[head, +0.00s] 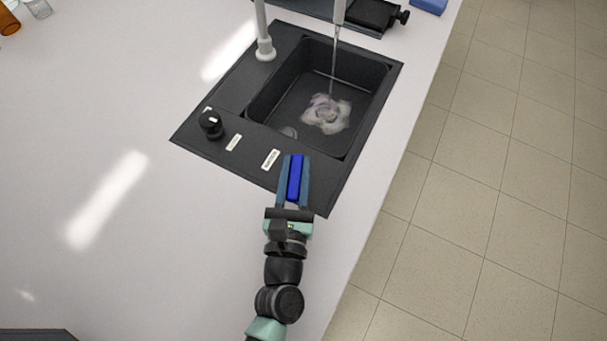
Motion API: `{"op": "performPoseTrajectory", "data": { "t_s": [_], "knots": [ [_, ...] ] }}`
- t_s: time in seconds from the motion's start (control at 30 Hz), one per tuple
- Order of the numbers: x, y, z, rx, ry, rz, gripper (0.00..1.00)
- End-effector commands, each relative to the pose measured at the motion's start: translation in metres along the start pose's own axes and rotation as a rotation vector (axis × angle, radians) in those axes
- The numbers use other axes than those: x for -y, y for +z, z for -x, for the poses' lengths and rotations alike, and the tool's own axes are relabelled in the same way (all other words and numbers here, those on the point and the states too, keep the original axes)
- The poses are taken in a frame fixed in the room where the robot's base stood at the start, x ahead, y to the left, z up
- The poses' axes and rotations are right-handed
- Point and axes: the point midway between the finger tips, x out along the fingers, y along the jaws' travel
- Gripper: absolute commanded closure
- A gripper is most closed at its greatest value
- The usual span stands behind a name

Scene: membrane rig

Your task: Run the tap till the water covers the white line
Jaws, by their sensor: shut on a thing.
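A black sink (368,75) is set into the white bench. Water (333,70) runs from the tap spout (340,11) and makes a frothy, swirling patch (326,113) on the basin floor. A thin pale line (347,82) shows low on the basin's back wall, above the patch; the floor is visible around it. My gripper (297,159) is at the sink's front rim, shut on a bright blue bar (295,180) between its fingers. I cannot tell whether the bar is fixed to the rim.
A black knob (210,123) and two white labels (270,159) are on the sink's left and front rim. The tap post (264,46) rises behind. A black device (372,14) stands at the back.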

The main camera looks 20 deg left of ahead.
Motion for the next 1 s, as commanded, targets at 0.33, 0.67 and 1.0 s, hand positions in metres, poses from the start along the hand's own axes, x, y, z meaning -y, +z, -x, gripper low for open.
{"op": "performPoseTrajectory", "data": {
  "t_s": [0.33, 0.67, 1.0],
  "knots": [
    [-0.0026, -0.0021, -0.0002, 0.001, -0.12, -0.003, 1.0],
    [-0.0031, 0.0001, -0.0003, 0.0, -0.135, -0.001, 1.0],
    [-0.003, 0.0001, -0.0003, 0.0, -0.134, 0.0, 0.41]
  ]
}}
